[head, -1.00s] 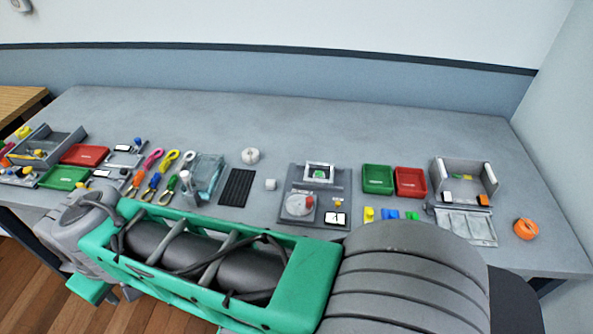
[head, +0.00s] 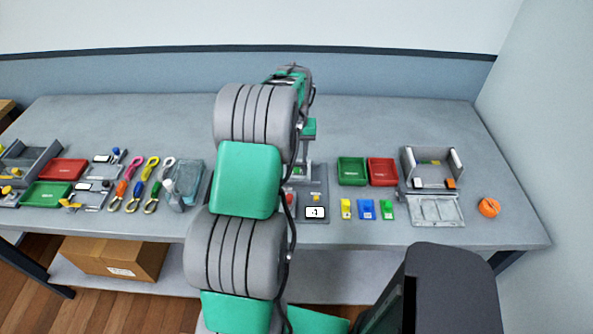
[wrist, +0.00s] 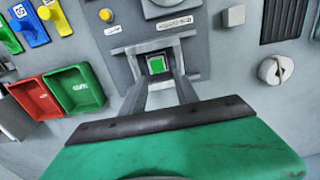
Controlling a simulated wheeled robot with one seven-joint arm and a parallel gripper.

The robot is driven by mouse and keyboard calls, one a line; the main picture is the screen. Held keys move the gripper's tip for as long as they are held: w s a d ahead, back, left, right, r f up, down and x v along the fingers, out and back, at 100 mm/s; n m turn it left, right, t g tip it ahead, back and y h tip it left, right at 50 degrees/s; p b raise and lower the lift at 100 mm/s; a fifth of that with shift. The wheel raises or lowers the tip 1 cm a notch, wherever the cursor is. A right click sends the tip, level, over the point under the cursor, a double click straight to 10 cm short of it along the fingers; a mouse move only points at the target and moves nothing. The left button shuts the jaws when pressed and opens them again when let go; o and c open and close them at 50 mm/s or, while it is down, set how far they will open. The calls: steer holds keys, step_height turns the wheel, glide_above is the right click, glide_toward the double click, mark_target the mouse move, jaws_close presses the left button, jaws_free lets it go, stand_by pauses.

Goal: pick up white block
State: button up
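A small pale whitish block (wrist: 233,16) sits on the grey table near the top right of the wrist view, beside the grey station panel (wrist: 115,45). In the head view my arm hides it. My gripper (wrist: 156,88) is over the panel, with its two grey fingers apart and nothing seen between them but the panel's frame and green square (wrist: 156,64) beyond. The block is off to one side of the fingers, not touching them. In the head view my arm reaches over the table and largely hides the gripper.
A green tray (head: 351,171) and red tray (head: 383,172) stand right of the panel. Yellow, blue (head: 366,209) and green pieces lie in front. A round white knob-like object (wrist: 275,70) and black ribbed pad (wrist: 283,20) are near the block. The back of the table is clear.

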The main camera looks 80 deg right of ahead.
mark_target(297, 168)
step_height(297, 168, down, 5)
steer(key=shift+s+d+r+p, duration=0.1)
steer(key=shift+r+p, duration=0.1)
steer(key=shift+p, duration=0.5)
jaws_close()
